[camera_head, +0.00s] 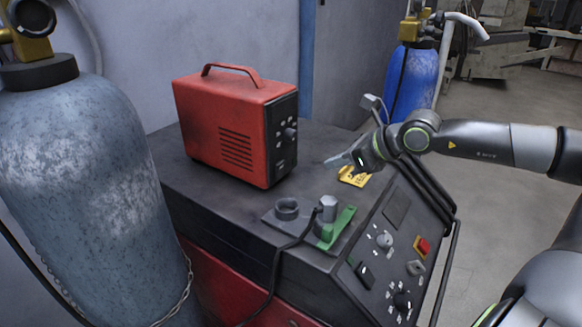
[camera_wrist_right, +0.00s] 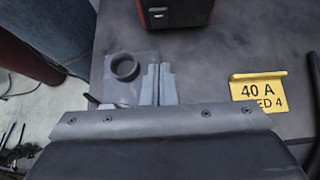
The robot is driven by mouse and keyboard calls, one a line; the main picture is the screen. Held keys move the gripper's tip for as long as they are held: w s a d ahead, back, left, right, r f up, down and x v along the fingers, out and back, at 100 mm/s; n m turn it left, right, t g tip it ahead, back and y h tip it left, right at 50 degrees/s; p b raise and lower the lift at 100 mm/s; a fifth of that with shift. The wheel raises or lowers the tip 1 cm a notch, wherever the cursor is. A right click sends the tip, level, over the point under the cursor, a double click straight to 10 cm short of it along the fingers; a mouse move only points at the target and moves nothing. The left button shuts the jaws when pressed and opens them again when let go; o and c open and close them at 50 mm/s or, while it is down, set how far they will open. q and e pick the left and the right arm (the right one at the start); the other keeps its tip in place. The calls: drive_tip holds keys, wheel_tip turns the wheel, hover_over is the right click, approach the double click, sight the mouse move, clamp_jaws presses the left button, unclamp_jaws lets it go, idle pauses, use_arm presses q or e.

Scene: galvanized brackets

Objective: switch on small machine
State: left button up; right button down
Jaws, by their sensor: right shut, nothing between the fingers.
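The small machine (camera_head: 225,125) is a red box with a carry handle on top. It stands on the dark top of a larger cabinet. Its black front panel (camera_head: 284,138) faces right, with a knob and several small controls; its switch position is too small to tell. The machine's lower edge also shows at the top of the right wrist view (camera_wrist_right: 175,14). My right gripper (camera_head: 330,162) is shut and empty, above the cabinet top, to the right of the front panel and apart from it. Its fingers are together in the right wrist view (camera_wrist_right: 159,72). My left gripper is not in view.
The cabinet top (camera_head: 210,200) carries a dark ring (camera_head: 287,209), a grey plug with a cable beside a green piece (camera_head: 340,225), and a yellow "40 A" tag (camera_head: 354,176). A sloped control panel (camera_head: 385,260) has a red switch.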

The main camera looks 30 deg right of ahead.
drive_tip(key=f+b, duration=0.1)
drive_tip(key=b, duration=0.4)
approach(281, 170)
drive_tip(key=shift+s+f, duration=0.8)
drive_tip(key=shift+f, duration=0.3)
drive_tip(key=x, duration=0.2)
drive_tip(key=shift+w+d+f, duration=0.2)
drive_tip(key=shift+w+f, duration=0.05)
drive_tip(key=shift+w+a+r+p, duration=0.1)
drive_tip(key=shift+w+a+p, duration=0.2)
drive_tip(key=shift+w+p, duration=0.45)
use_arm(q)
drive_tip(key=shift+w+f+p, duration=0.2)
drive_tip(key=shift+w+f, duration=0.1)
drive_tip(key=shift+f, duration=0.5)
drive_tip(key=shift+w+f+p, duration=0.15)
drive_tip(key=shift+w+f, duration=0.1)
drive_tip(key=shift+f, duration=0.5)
use_arm(e)
drive_tip(key=shift+w+a, duration=0.25)
drive_tip(key=shift+w, duration=0.4)
drive_tip(key=shift+w+a, duration=0.2)
drive_tip(key=shift+w, duration=0.4)
drive_tip(key=shift+r, duration=0.1)
